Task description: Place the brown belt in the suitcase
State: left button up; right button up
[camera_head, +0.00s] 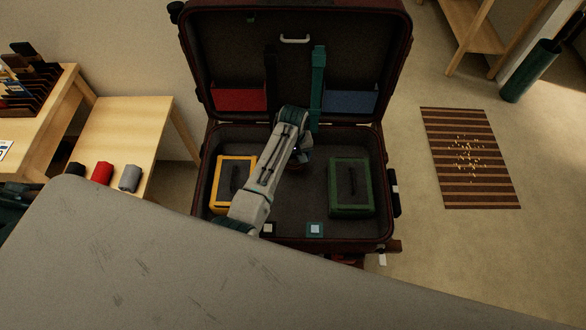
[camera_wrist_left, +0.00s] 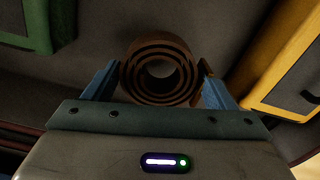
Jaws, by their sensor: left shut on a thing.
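The brown belt (camera_wrist_left: 160,70) is a coiled roll, seen large in the left wrist view between the two blue fingers of my left gripper (camera_wrist_left: 162,82). The gripper is shut on it. In the head view my left gripper (camera_head: 296,160) is over the middle of the open suitcase (camera_head: 300,236), between the yellow case and the green case. Only a dark brown bit of the belt (camera_head: 292,169) shows there below my wrist. I cannot tell whether the belt touches the suitcase floor. My right gripper does not show.
A yellow case (camera_head: 232,170) lies left in the suitcase and a green case (camera_head: 351,187) right. The raised lid (camera_head: 295,60) has red and blue pockets. Black, red and grey rolls (camera_head: 102,173) lie on a wooden bench at left. A striped mat (camera_head: 468,157) lies right.

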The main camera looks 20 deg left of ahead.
aim_at(293, 165)
pick_arm(q)
jog(key=shift+w+f, duration=0.1)
jog(key=shift+f, duration=2.45)
jog(key=o, duration=1.1)
notch_tip(293, 165, up, 12)
jog(key=shift+r, duration=0.2)
